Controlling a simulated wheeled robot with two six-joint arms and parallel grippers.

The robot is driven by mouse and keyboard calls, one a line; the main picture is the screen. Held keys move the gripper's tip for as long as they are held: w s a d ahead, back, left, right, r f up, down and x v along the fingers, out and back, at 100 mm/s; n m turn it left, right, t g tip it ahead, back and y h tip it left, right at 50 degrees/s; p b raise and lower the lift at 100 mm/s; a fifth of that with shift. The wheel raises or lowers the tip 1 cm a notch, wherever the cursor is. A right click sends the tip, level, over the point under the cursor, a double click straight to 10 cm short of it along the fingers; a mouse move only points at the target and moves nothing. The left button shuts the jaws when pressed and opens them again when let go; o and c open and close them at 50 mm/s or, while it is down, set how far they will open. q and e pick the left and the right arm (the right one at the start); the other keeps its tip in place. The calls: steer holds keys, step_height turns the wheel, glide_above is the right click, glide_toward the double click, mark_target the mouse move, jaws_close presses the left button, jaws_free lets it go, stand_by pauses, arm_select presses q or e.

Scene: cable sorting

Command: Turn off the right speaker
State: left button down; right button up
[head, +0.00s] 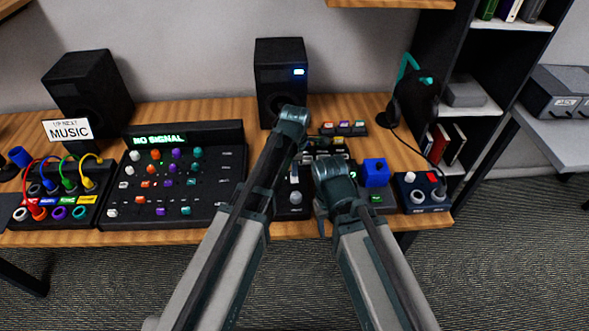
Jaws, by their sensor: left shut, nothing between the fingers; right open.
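The right speaker (279,62) is a black box standing upright at the back middle of the desk. A small blue-white light (299,72) glows on its front at the upper right. My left arm crosses in front of the speaker's lower right side. My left gripper (322,143) is shut and empty, just right of and below the speaker, apart from its light. My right gripper (320,212) is lower, over the devices near the desk's front edge. It is open and empty; its fingers are small and partly hidden. The left speaker (88,92) stands at the back left.
A black mixer (175,190) reading "NO SIGNAL" and a patch box (60,205) with coloured cables fill the left. Bare wood shows between the speakers.

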arm_select(q)
steer(key=shift+w+f+b, duration=0.1)
steer(key=shift+f+b, duration=0.15)
steer(key=shift+b, duration=0.05)
steer(key=shift+r, duration=0.1)
steer(key=shift+s, duration=0.2)
